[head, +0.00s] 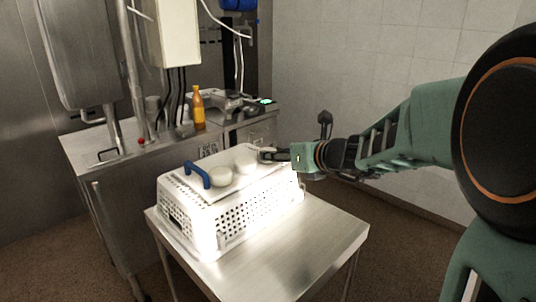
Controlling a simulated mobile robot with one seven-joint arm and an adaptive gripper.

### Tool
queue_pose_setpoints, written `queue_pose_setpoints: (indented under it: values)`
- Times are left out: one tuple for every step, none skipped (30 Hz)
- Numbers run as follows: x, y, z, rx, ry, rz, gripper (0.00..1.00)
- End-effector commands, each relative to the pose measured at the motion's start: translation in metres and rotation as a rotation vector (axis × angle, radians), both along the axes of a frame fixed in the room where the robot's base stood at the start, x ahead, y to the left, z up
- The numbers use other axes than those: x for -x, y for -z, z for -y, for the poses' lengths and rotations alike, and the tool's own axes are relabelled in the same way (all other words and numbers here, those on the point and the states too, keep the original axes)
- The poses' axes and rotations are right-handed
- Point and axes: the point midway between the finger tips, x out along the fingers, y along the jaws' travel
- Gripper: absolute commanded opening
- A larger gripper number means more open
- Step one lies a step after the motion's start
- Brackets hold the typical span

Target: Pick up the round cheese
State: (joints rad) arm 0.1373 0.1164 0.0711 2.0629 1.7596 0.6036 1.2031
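Two pale round pieces that look like cheeses sit on the flat white top of a perforated basket (253,211). The nearer round cheese (221,177) is beside a blue handle-like piece (196,174). The farther round cheese (245,161) is to its right and a little behind. My gripper (264,154) reaches in from the right, with its fingertips close to the right side of the farther cheese. I cannot tell whether they touch it. The fingers are small and dark here, and their opening cannot be made out.
The basket stands on a small steel table (292,255), whose front right part is clear. Behind is a steel counter (98,158) with an orange bottle (198,108) and other equipment. A tiled wall (345,60) stands behind my arm.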

Motion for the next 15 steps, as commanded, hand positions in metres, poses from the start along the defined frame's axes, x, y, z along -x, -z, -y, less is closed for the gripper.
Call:
queue_pose_setpoints:
  values:
    - [-0.005, 0.003, -0.004, -0.001, -0.001, -0.003, 0.46]
    - [-0.009, 0.005, -0.006, -0.001, 0.0, -0.003, 0.46]
    - [-0.014, 0.007, -0.009, 0.0, -0.002, -0.003, 0.46]
    - [-0.017, 0.008, -0.011, 0.0, -0.003, -0.003, 0.46]
    - [-0.021, 0.009, -0.013, -0.001, -0.003, -0.002, 0.46]
    - [-0.025, 0.012, -0.016, -0.002, -0.002, -0.003, 0.46]
    - [-0.028, 0.013, -0.018, -0.001, -0.003, -0.002, 0.46]
    - [-0.03, 0.014, -0.019, 0.0, -0.002, -0.002, 0.46]
    - [-0.033, 0.015, -0.02, 0.001, -0.001, -0.002, 0.46]
    - [-0.034, 0.016, -0.021, 0.0, -0.001, -0.001, 0.46]
    - [-0.035, 0.016, -0.022, -0.001, -0.001, -0.001, 0.46]
    - [-0.036, 0.016, -0.022, -0.001, -0.001, -0.001, 0.46]
    - [-0.036, 0.016, -0.022, 0.0, 0.0, -0.001, 0.46]
    - [-0.036, 0.016, -0.022, -0.001, 0.0, -0.001, 0.46]
    - [-0.036, 0.016, -0.022, 0.0, 0.0, 0.0, 0.46]
